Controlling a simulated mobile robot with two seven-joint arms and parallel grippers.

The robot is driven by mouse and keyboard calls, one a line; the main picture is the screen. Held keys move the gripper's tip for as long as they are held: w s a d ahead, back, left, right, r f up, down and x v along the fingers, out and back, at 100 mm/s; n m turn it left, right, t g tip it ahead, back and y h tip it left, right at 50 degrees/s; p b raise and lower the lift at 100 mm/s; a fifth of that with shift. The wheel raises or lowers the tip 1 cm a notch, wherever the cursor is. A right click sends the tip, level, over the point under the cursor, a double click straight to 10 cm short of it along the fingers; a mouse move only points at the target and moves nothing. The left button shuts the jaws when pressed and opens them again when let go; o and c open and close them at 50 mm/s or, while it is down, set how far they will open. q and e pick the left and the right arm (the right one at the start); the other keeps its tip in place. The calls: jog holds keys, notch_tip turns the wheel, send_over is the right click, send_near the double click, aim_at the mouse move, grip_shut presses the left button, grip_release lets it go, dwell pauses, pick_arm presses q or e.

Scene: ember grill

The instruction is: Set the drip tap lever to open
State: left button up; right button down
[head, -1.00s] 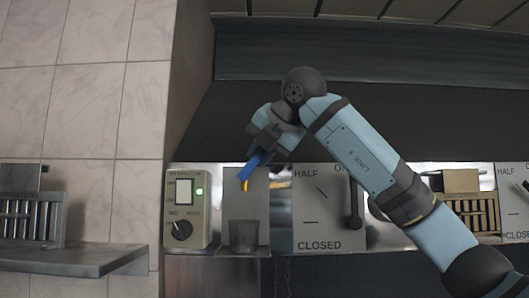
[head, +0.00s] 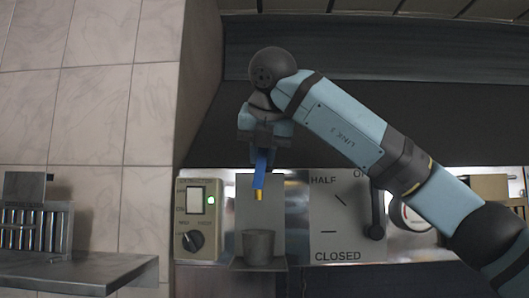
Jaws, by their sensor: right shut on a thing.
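The tap lever (head: 376,212) is a black handle on a pale panel (head: 345,240) marked HALF and CLOSED, with a partly covered label starting with O at the top. The lever stands about upright, its upper end near that O label and close behind my right arm in the picture. My right gripper (head: 264,152) is left of the panel, apart from the lever. It is shut on a blue piece with a yellow tip (head: 260,172), which points down above a grey cup (head: 258,247). My left gripper is out of view.
A control box (head: 199,218) with a green light and a black knob is left of the cup. A round gauge (head: 404,217) is right of the panel, partly behind my arm. A metal shelf (head: 75,272) and slotted rack are at far left.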

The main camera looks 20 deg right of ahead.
jog(key=shift+f, duration=0.15)
jog(key=c, duration=1.1)
grip_release()
jog(key=shift+o, duration=0.5)
jog(key=shift+s+r, duration=0.25)
jog(key=shift+r, duration=0.1)
jog(key=b+v, duration=0.3)
jog(key=v, duration=1)
